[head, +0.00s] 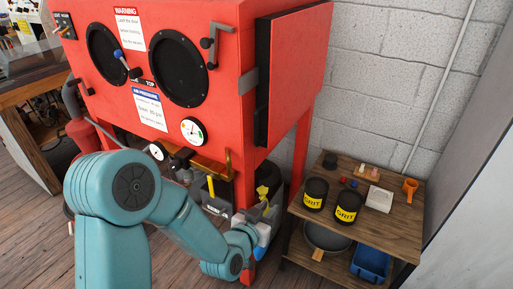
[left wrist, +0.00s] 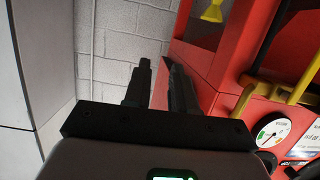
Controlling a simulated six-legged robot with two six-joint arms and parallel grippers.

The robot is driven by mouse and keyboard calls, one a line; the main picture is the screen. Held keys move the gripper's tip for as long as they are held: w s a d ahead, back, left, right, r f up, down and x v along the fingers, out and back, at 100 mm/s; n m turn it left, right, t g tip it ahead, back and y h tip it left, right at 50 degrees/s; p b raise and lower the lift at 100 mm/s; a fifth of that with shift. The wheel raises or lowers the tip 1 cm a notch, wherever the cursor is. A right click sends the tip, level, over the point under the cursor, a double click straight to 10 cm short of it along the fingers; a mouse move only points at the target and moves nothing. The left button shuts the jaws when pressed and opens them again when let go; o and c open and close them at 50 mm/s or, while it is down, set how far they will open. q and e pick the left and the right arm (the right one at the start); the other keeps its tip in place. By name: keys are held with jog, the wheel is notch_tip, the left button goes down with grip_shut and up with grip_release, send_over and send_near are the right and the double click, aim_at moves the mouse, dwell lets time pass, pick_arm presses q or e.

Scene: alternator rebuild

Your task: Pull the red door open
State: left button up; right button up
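The red door (head: 299,72) is the panel on the right side of the red cabinet (head: 225,110). Its thick black edge faces the front, and it stands out from the cabinet side; I cannot tell whether it is ajar. A grey fitting (head: 249,79) sits at that edge. My left gripper (head: 268,208) is low in front of the cabinet's right leg, below the door and apart from it. In the left wrist view its two dark fingers (left wrist: 156,66) are slightly apart with nothing between them. Red cabinet surfaces show beside them. My right gripper is out of view.
A wooden shelf (head: 392,237) at the right holds black grit cans (head: 347,207), a blue bin (head: 370,263) and small items. A block wall (head: 385,75) is behind. Gauges (head: 193,131) and a yellow-handled part (head: 211,187) are near my left arm.

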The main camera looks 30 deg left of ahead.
pick_arm(q)
jog(key=a+r+t+y+b, duration=0.2)
jog(key=a+r+t+b, duration=0.25)
jog(key=r+b, duration=0.25)
jog(key=n+t+y+b, duration=0.1)
jog(key=t+y+b, duration=0.15)
jog(key=b, duration=0.35)
send_near(255, 129)
jog(key=shift+h, duration=0.35)
jog(key=p+x, duration=0.1)
jog(key=x, duration=0.9)
jog(key=shift+w+a+r, duration=0.15)
jog(key=shift+w, duration=0.2)
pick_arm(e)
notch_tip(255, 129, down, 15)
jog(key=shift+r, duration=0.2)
pick_arm(q)
grip_shut()
